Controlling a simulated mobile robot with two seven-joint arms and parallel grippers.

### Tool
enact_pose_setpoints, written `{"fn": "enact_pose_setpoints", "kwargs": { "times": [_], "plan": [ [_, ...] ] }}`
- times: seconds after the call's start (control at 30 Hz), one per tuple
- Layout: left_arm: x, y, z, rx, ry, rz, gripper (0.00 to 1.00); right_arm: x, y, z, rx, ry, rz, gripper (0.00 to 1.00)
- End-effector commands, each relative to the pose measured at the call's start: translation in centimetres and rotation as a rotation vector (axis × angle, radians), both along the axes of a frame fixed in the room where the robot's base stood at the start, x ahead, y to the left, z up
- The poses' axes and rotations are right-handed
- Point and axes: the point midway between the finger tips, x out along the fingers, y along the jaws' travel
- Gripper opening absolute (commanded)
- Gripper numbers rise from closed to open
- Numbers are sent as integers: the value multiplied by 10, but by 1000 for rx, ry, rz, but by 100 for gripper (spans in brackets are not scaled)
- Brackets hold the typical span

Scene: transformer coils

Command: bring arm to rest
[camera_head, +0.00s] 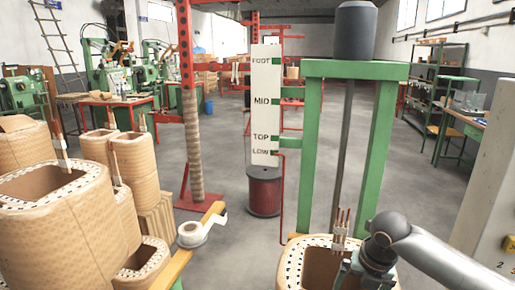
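My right arm (425,252) comes in from the lower right. Its dark wrist reaches over a tan paper-wrapped coil (300,262) at the bottom edge. My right gripper (348,272) is at the coil's open top, partly cut off by the frame. Copper leads (341,222) stand upright just behind it; I cannot tell whether the gripper touches them or whether its fingers are open. My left arm and gripper are not in view.
A green frame (312,150) with a dark cylinder (355,30) on top stands behind the coil. A white board (265,105) marked FOOT, MID, TOP, LOW is beside it. Large coils (60,235) crowd the left. A tape roll (192,234) lies on a yellow bar. Grey floor is clear beyond.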

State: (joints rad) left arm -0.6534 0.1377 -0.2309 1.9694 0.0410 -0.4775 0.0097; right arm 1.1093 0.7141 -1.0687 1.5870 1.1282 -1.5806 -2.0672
Motion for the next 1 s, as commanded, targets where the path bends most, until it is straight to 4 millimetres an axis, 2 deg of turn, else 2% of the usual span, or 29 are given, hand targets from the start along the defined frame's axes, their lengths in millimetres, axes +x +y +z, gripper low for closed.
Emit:
{"fn": "enact_pose_setpoints", "kwargs": {
  "times": [0.03,0.17,0.4,0.6,0.8,1.0],
  "plan": [
    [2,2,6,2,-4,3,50,-3,13,-10,37,-2,-36,100],
    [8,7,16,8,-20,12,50,-9,44,-37,151,-22,-172,100],
    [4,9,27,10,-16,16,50,-34,107,-82,449,-19,-540,100],
    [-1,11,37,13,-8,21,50,-64,138,-107,703,32,-914,100],
    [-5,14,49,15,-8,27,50,-99,143,-124,929,97,-1325,100],
    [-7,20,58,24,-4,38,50,-145,121,-139,1114,143,-1747,100]
  ]
}}
